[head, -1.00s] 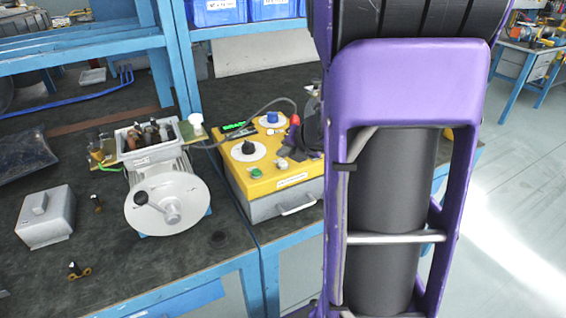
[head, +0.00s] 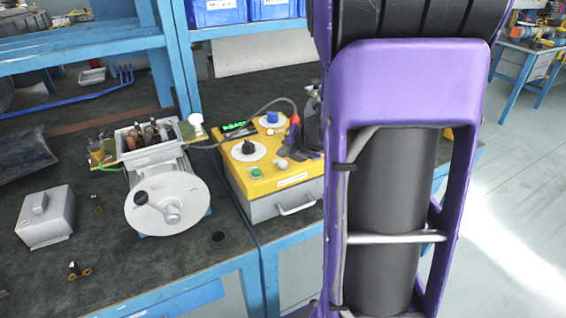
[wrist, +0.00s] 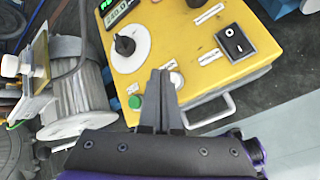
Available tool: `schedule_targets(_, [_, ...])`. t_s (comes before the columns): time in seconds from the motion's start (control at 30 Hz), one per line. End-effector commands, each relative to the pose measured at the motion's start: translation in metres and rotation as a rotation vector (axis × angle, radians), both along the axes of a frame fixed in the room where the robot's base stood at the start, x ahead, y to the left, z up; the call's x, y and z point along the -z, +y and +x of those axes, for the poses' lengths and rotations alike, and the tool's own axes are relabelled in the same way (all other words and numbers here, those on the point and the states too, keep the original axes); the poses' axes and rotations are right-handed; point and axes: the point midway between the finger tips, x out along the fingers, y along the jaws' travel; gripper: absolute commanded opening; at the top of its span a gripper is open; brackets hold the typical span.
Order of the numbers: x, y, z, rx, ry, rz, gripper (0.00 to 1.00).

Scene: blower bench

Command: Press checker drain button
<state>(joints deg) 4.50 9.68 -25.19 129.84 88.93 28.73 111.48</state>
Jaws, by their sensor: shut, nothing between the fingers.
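The checker is a yellow-topped box (head: 290,182) on the bench, just left of my purple arm in the head view; its panel (wrist: 195,45) fills the top of the wrist view. A green button (head: 257,173) sits near its front left, also in the wrist view (wrist: 135,101). A pale button (head: 281,163) sits to its right; it shows in the wrist view (wrist: 177,79) right beside my fingertips. The labels are too small to read. My gripper (wrist: 160,74) is shut and empty, its tips over the panel between the two buttons. I cannot tell whether they touch it.
The panel has a black knob on a white dial (head: 248,150), a blue knob (head: 272,117), a red plug (head: 295,119) with a cable, and a black rocker switch (wrist: 236,40). A front handle (head: 297,208) sticks out. A blower unit (head: 167,203) stands to the left.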

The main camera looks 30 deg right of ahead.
Motion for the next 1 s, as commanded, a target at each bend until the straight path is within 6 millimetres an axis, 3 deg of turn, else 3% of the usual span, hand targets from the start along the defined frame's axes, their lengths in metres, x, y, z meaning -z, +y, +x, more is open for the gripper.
schedule_targets(1.0, [0.013, 0.000, 0.000, 0.000, 0.001, 0.001, 0.00])
